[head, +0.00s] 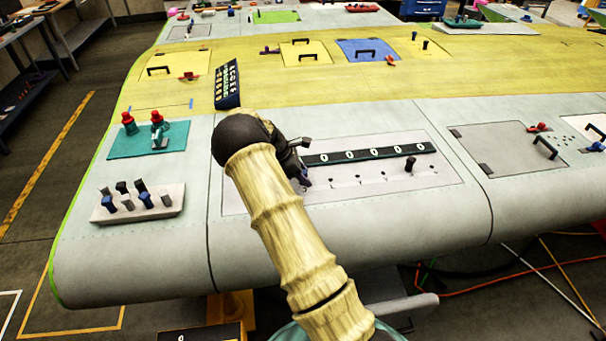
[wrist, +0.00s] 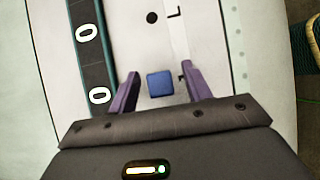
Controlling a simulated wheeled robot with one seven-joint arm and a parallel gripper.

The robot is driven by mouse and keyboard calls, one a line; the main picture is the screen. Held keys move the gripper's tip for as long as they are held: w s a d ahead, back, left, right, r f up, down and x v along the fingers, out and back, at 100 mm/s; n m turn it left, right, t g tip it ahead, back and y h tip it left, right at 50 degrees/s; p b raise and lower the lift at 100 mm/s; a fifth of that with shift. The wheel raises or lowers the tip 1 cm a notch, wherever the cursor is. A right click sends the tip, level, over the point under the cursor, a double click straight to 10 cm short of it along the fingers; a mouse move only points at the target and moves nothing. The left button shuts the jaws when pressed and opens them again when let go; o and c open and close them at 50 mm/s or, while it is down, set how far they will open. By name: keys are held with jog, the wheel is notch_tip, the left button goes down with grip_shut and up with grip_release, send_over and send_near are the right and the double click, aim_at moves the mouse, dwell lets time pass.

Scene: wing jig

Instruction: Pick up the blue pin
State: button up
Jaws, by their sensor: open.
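The blue pin (wrist: 160,84) shows in the wrist view as a blue square top standing on the pale panel (wrist: 150,45). My gripper (wrist: 161,72) is open, with its two purple fingers on either side of the pin. A gap shows between each finger and the pin, so the pin is not gripped. In the head view my gripper (head: 303,164) is low over the left end of the panel. The pin is mostly hidden there by my arm and gripper.
A dark strip with white rings (head: 370,153) runs along the panel beside my gripper. A dark pin (head: 410,163) stands at the panel's right. A pale block (head: 137,203) with several pegs and a teal plate (head: 148,140) with red-topped parts lie at left.

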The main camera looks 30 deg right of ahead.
dwell(0.5)
grip_shut()
jog(key=shift+r, duration=0.1)
notch_tip(320, 180, up, 10)
jog(key=b, duration=0.3)
jog(key=shift+b, duration=0.4)
